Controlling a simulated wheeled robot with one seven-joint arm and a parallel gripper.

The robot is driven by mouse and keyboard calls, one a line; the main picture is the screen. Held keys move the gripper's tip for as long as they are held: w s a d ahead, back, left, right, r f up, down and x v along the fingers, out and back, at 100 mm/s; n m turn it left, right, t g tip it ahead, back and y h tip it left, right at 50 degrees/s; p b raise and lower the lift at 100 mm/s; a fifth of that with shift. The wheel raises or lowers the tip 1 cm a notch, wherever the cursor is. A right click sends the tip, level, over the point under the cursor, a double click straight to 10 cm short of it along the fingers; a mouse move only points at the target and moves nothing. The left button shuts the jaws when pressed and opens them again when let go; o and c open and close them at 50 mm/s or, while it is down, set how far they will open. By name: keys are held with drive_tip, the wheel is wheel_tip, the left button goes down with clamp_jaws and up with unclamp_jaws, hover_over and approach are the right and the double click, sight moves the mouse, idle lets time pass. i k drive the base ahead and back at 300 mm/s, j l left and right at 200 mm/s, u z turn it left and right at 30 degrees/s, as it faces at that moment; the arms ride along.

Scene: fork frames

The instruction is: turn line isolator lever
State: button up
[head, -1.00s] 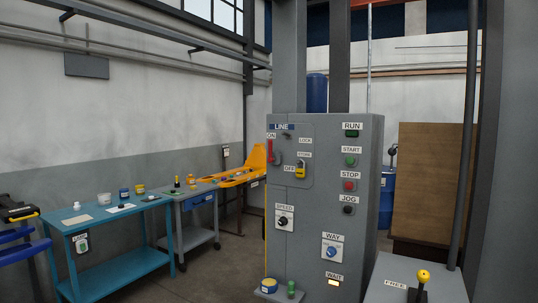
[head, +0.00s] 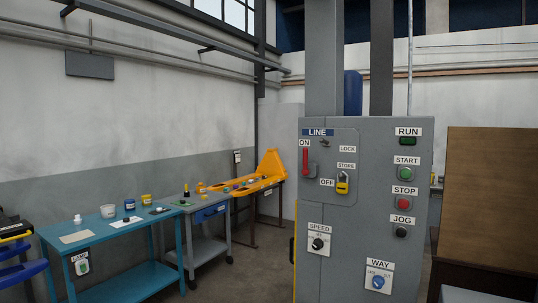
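The line isolator lever (head: 306,161) is a red handle on the upper left of the grey control cabinet (head: 340,215). It stands upright beside the ON label, with the OFF label lower to its right. A small dark fitting (head: 325,143) sits near the LOCK label. A yellow padlock (head: 342,184) hangs under the STORE label, right of OFF. My gripper is not in view.
The cabinet also carries RUN, START, STOP and JOG controls, a SPEED knob (head: 318,244) and a WAY knob (head: 378,282). A teal bench (head: 100,232) and a grey cart (head: 207,250) stand left. A brown panel (head: 490,195) stands right.

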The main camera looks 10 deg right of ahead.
sight(305, 171)
drive_tip(key=i+u, duration=0.2)
drive_tip(key=i, duration=0.25)
drive_tip(key=i+u, duration=0.2)
drive_tip(key=i, duration=0.3)
drive_tip(key=i+l+u, duration=0.1)
drive_tip(key=i+u, duration=0.15)
drive_tip(key=i, duration=0.2)
drive_tip(key=i+l+u, duration=0.2)
drive_tip(key=i, duration=0.25)
drive_tip(key=i+l+u, duration=0.1)
drive_tip(key=l, duration=0.4)
drive_tip(key=i+l+u, duration=0.15)
drive_tip(key=l, duration=0.35)
drive_tip(key=i+l+u, duration=0.1)
drive_tip(key=l, duration=0.45)
drive_tip(key=j, duration=0.1)
drive_tip(key=k+u, duration=0.05)
